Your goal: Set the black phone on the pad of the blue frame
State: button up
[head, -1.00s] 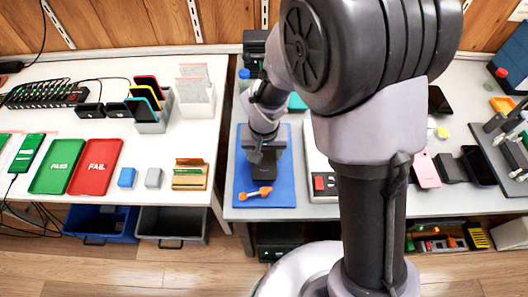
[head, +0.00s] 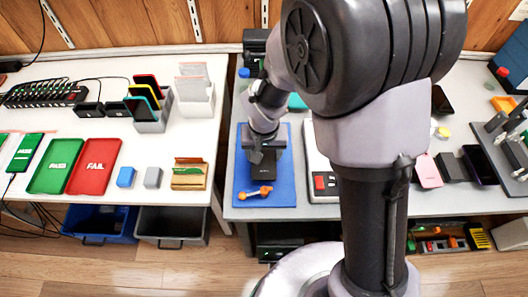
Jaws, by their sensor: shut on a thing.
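My gripper (head: 257,156) points down over the blue mat (head: 284,190) in the head view. It is shut on a flat dark thing (head: 264,171), which looks like the black phone. The phone's upper part is hidden by my gripper and wrist, and I cannot tell whether it touches the mat or hangs just above it. I cannot make out a blue frame with a pad for certain.
An orange-handled tool (head: 254,192) lies at the mat's front edge. A white device with a red patch (head: 320,183) stands to the right. A pink phone (head: 427,171) and dark phones lie farther right. Green (head: 57,166) and red (head: 93,167) trays are on the left table.

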jog(key=shift+f, duration=0.2)
dwell(0.5)
jog(key=o, duration=2)
jog(key=shift+r, duration=0.15)
notch_tip(320, 180, up, 8)
jog(key=p, duration=0.5)
